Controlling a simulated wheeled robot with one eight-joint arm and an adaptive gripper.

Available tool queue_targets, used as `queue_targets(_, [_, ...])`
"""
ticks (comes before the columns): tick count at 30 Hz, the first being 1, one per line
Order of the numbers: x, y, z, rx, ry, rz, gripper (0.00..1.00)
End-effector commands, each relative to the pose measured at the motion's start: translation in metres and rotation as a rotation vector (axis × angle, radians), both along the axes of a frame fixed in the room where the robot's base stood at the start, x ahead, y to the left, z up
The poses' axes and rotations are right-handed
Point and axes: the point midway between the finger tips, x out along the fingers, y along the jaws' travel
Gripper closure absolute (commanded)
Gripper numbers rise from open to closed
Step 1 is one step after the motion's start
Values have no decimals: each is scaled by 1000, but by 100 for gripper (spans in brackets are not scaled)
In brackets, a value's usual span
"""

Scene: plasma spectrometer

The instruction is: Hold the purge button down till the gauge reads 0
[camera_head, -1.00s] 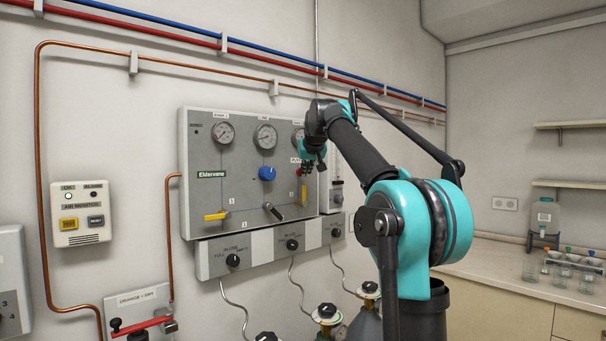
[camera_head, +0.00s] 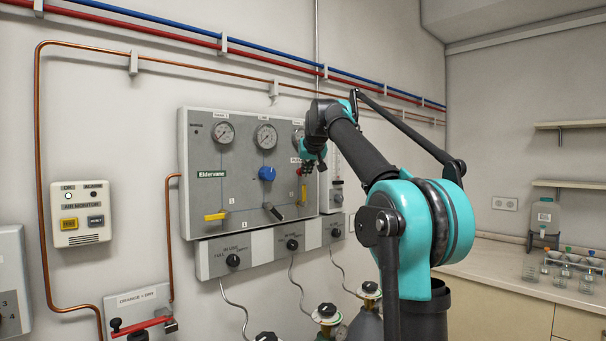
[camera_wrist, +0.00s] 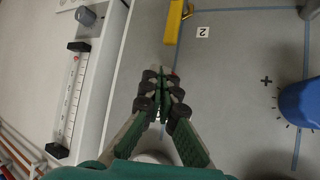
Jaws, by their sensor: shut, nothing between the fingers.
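The grey panel (camera_head: 228,245) on the wall carries three round gauges: a left one (camera_head: 223,133), a middle one (camera_head: 265,136) and a right one (camera_head: 298,133), partly covered by my arm. Their readings are too small to make out. My gripper (camera_head: 306,170) is shut and empty in front of the panel's right part, under the right gauge. In the wrist view the fingertips (camera_wrist: 161,76) point at the panel face.
A yellow lever (camera_wrist: 176,22) is close to my fingertips, and a blue knob (camera_head: 267,173) is to their left in the head view. A flow tube (camera_wrist: 72,108) stands beside the panel. Gas cylinders (camera_head: 327,312) stand below.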

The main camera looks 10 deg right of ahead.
Motion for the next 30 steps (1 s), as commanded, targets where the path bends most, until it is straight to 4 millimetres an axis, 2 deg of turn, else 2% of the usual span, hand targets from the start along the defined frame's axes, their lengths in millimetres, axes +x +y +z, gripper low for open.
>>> queue_targets(10, [-13,-10,0,-1,0,-1,100])
queue_targets(23, [-16,-12,0,0,0,0,100])
queue_targets(30, [-32,-23,0,0,0,-1,100])
